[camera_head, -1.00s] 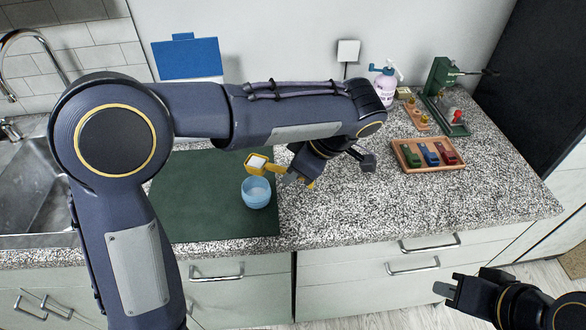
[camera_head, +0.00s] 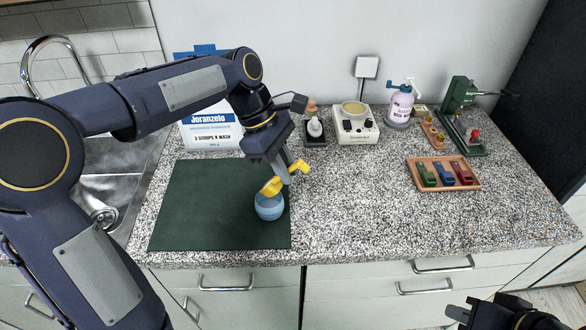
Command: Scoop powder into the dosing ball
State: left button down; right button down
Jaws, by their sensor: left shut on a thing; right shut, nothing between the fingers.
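The dosing ball (camera_head: 269,209) is a small blue cup on the dark green mat (camera_head: 205,205), near the mat's right edge. My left gripper (camera_head: 284,179) is shut on a yellow scoop (camera_head: 272,187). The scoop is tipped over the ball's mouth, its bowl down, and hides part of the opening. I cannot tell whether powder is in the ball. A white and blue powder box (camera_head: 212,131) labelled Joranzelo stands at the back of the mat. My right gripper (camera_head: 456,313) is shut and empty, low at the right, in front of the counter.
A wooden tray (camera_head: 443,186) with green, blue and red pieces sits at the right. Behind are a white device (camera_head: 355,137), a dark-based item (camera_head: 315,142), a pump bottle (camera_head: 400,108) and a green press (camera_head: 463,130). A sink (camera_head: 110,170) lies left.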

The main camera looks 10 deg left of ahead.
pick_arm(q)
jog(key=shift+w+a+r+g+h+p, duration=0.2)
jog(key=shift+a+r+h+p, duration=0.1)
jog(key=shift+a+h, duration=0.5)
jog(key=shift+w+a+r+g+h+p, duration=0.1)
jog(key=shift+a+r+g+h+p, duration=0.3)
jog(key=shift+h, duration=0.7)
jog(key=shift+a+f, duration=0.1)
jog(key=shift+f, duration=0.1)
jog(key=shift+s, duration=0.1)
